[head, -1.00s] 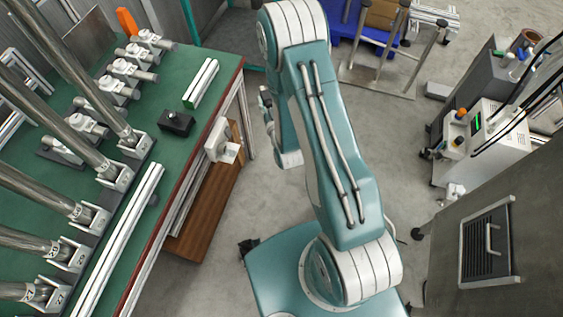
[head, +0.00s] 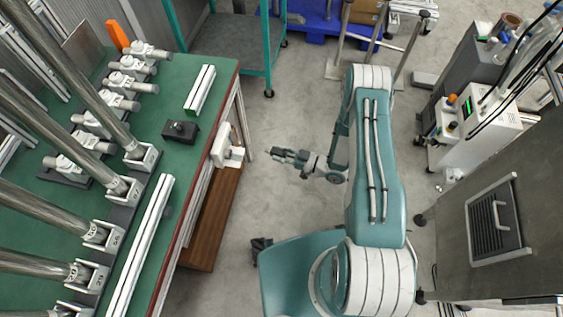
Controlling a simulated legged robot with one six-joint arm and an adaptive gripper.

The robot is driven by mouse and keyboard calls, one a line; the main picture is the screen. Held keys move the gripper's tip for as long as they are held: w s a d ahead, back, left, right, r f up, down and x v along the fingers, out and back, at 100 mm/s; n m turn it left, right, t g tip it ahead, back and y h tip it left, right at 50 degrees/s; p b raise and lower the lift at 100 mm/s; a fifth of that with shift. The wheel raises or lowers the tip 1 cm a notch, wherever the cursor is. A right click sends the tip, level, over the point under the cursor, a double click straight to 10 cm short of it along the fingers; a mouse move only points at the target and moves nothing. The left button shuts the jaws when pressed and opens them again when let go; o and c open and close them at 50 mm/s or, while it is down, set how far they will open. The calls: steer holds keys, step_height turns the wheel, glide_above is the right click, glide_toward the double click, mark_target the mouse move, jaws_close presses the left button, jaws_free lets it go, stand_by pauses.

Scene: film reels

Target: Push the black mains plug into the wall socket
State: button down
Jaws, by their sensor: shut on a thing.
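My gripper (head: 280,155) is over the floor to the right of the green bench, pointing left. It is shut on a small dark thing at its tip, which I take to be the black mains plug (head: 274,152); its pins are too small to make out. A white fitting (head: 221,146), which looks like the wall socket, is fixed at the bench's right edge. A gap of bare floor lies between the gripper's tip and this fitting. The socket's holes cannot be seen from here.
The green bench (head: 150,190) carries a black box with a knob (head: 181,131), white rails and steel tubes in clamps. A brown wooden board (head: 213,215) is below its edge. A grey cabinet (head: 500,235) stands right. Floor between is clear.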

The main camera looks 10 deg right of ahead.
steer(key=s+f+n+g+y, duration=0.1)
steer(key=s+f+n+g, duration=0.1)
glide_toward(239, 158)
steer(key=shift+r+x, duration=0.2)
steer(key=shift+x, duration=0.75)
steer(key=shift+r+x, duration=0.2)
steer(key=shift+x, duration=0.75)
steer(key=shift+r+x, duration=0.2)
steer(key=shift+x, duration=0.75)
steer(key=shift+w+a, duration=0.15)
steer(key=shift+w, duration=0.05)
steer(key=shift+x, duration=1.85)
steer(key=shift+a+r, duration=0.1)
steer(key=shift+a, duration=0.1)
steer(key=shift+w+a+r+y, duration=0.1)
steer(key=shift+a+y, duration=0.25)
steer(key=shift+y, duration=0.55)
steer(key=shift+c, duration=1.5)
jaws_free()
steer(key=shift+r, duration=0.1)
steer(key=shift+a, duration=0.15)
